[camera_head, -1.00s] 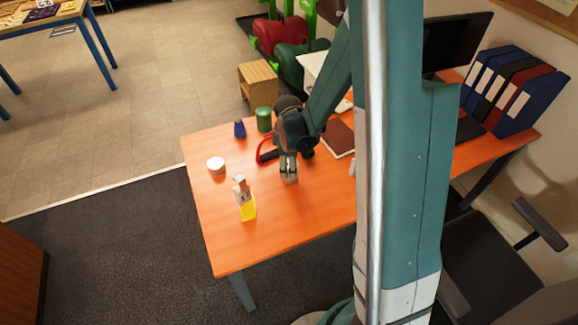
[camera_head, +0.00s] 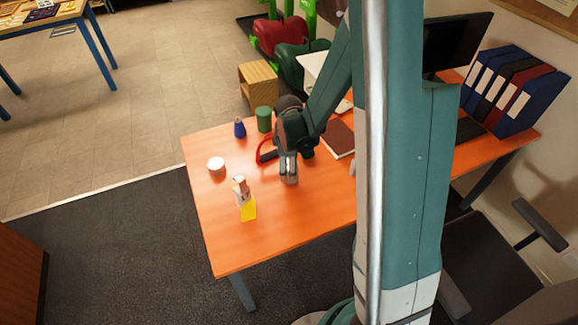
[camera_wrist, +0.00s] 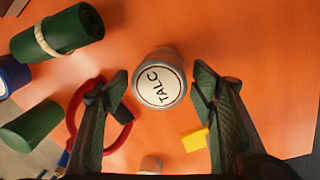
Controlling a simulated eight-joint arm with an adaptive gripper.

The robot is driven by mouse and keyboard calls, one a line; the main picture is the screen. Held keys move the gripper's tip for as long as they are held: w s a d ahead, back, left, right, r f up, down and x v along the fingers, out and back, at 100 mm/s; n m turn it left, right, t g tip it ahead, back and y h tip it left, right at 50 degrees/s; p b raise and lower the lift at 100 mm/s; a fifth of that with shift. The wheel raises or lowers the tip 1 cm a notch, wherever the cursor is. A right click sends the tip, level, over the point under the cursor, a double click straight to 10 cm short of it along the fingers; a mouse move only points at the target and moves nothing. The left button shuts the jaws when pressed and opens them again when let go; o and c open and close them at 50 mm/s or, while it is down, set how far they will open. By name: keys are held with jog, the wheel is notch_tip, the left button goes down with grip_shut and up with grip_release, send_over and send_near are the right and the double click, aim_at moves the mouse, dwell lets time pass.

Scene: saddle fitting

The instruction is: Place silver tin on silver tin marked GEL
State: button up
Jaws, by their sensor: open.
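A silver tin with a round white lid marked TALC (camera_wrist: 160,82) stands between the fingertips of my gripper (camera_wrist: 158,90) in the wrist view. The fingers are open, one on each side, with a visible gap to the tin. In the head view my gripper (camera_head: 289,172) is low over the middle of the orange table, and its fingers and wrist largely hide the tin there. Another short silver tin with a pale top (camera_head: 216,166) stands apart on the left of the table. Its lettering is too small to read.
A yellow-based item (camera_head: 246,207) stands front left of my gripper. A dark red book (camera_head: 338,139) lies to the right. The table's front part is clear.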

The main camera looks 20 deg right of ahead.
notch_tip(320, 180, up, 12)
jog(key=s+p, duration=0.1)
jog(key=shift+a+p, duration=0.25)
jog(key=shift+p, duration=0.15)
dwell(0.5)
jog(key=shift+s+r, duration=0.1)
jog(key=shift+r, duration=0.05)
dwell(0.5)
jog(key=s+a+r+m+t, duration=0.3)
jog(key=s+r+m, duration=0.3)
jog(key=s+r, duration=0.4)
jog(key=s+a+r+m+t, duration=0.3)
jog(key=s+r+m, duration=0.3)
jog(key=s+r, duration=0.3)
jog(key=shift+s+a+r+m+y, duration=0.35)
jog(key=shift+s+a, duration=0.25)
jog(key=shift+s, duration=0.4)
